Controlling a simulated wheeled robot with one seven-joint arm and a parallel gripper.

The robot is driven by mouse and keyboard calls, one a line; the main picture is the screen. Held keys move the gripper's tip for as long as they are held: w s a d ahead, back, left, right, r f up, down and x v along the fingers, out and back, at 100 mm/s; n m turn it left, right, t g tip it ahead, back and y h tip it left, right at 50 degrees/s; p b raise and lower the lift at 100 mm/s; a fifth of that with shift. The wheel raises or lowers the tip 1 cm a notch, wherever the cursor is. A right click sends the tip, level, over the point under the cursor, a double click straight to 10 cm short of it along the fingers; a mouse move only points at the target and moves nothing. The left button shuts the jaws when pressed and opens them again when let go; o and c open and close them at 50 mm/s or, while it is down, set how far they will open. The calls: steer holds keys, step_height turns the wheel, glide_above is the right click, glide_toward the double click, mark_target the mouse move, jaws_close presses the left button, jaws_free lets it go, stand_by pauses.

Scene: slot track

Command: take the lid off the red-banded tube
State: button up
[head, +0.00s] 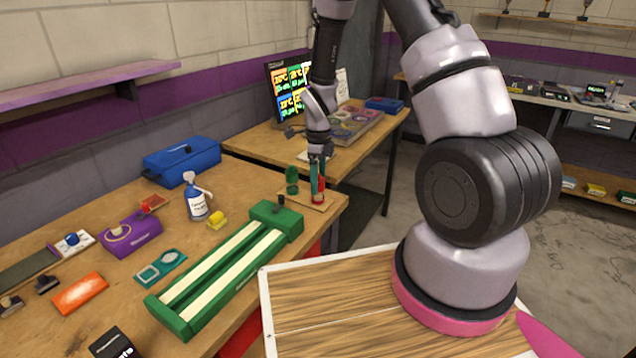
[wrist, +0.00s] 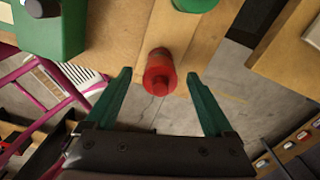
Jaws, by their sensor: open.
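The red-banded tube (wrist: 158,76) shows in the wrist view as a red round top with a narrower knob, seen from above at the edge of a light wooden board. In the head view its red part (head: 319,197) shows low beside my gripper's fingers. My gripper (head: 317,185) points down at it there. In the wrist view the two green fingers of my gripper (wrist: 159,82) are apart, one on each side of the red top, with gaps on both sides. I cannot tell how deep the fingers reach along the tube or where lid and body meet.
A green tube (head: 292,181) stands close to the left on the same small board (head: 306,203). A green block with a dark knob (head: 277,214) and a long green slot track (head: 222,276) lie nearer. The workbench (head: 130,262) ends just right of the board.

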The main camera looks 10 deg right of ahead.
steer(key=c, duration=1.4)
